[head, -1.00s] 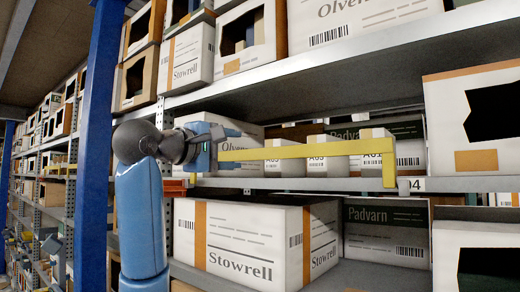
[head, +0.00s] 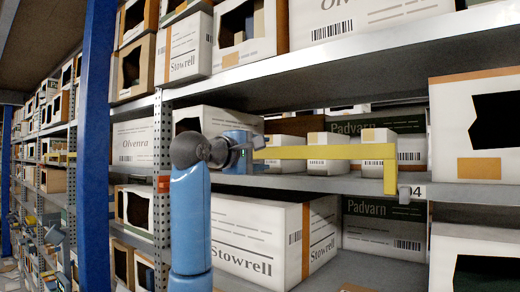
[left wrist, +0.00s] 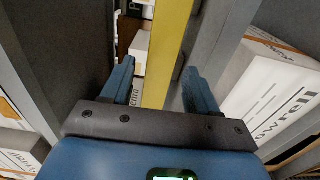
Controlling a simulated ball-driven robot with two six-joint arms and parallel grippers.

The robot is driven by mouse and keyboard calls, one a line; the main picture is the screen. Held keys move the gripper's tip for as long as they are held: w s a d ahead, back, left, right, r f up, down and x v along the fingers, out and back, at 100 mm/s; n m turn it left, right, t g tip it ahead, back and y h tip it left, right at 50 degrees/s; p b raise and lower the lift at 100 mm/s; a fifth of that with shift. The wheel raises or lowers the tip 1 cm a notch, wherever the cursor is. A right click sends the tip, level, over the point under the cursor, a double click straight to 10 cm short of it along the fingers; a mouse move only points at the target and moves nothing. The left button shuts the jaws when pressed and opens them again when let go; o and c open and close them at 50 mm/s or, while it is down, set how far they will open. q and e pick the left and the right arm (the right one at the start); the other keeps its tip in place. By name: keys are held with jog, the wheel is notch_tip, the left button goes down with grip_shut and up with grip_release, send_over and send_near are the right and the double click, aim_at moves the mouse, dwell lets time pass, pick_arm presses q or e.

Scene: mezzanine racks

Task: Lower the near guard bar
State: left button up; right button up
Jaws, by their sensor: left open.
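The yellow guard bar (head: 325,152) lies level across the front of the middle shelf in the head view. Its right end has a short leg pointing down (head: 390,176). Its left part is hidden behind my left gripper and arm. My left gripper (head: 254,150) is open at the visible left part of the bar. In the left wrist view, the bar (left wrist: 168,45) runs between the two spread fingers of my gripper (left wrist: 160,88), with a gap on each side. I cannot tell how deep it sits between them. My right gripper is not in view.
A blue rack upright (head: 97,140) stands at left, and a grey perforated post (head: 163,170) is nearer the arm. Small boxes stand on the shelf behind the bar. A large Stowrell box (head: 275,235) sits below. The aisle runs off at far left.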

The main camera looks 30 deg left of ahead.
pick_arm(q)
jog(key=shift+w, duration=0.1)
grip_shut()
dwell(0.3)
